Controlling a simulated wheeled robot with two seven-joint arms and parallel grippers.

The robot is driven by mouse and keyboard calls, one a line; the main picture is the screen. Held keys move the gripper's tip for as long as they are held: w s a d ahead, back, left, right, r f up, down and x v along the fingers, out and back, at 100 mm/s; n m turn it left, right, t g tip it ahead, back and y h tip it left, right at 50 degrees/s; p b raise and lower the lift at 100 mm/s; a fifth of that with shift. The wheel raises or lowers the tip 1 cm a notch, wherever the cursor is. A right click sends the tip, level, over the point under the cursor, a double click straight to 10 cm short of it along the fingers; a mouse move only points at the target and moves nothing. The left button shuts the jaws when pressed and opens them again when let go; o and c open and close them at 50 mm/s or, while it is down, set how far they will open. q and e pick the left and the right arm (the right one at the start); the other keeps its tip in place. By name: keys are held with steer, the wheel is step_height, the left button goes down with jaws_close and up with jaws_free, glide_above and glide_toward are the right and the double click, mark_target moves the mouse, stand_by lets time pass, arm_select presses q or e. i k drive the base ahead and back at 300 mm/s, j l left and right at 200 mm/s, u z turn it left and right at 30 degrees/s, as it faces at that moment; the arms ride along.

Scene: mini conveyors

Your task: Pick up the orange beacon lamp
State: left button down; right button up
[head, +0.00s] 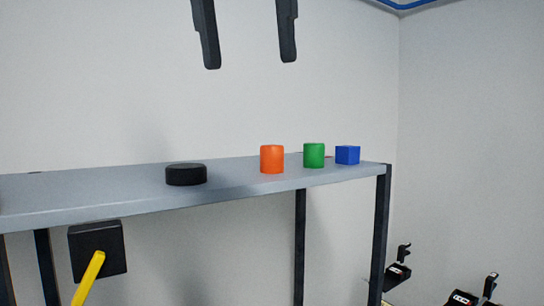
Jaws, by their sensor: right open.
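The orange beacon lamp (272,159) is a short upright orange cylinder on the grey shelf (110,197). My right gripper (250,62) is open and empty, its two dark fingers pointing down from the top of the head view. It is above the lamp in the picture, well apart from it. My left gripper is not in view.
A green cylinder (314,155) and a blue cube (347,155) stand to the right of the lamp. A black puck (186,174) lies to its left, with bare shelf between. The shelf's right end has a dark post (380,235). A pale wall is behind.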

mark_target(271, 155)
steer(key=i, duration=0.95)
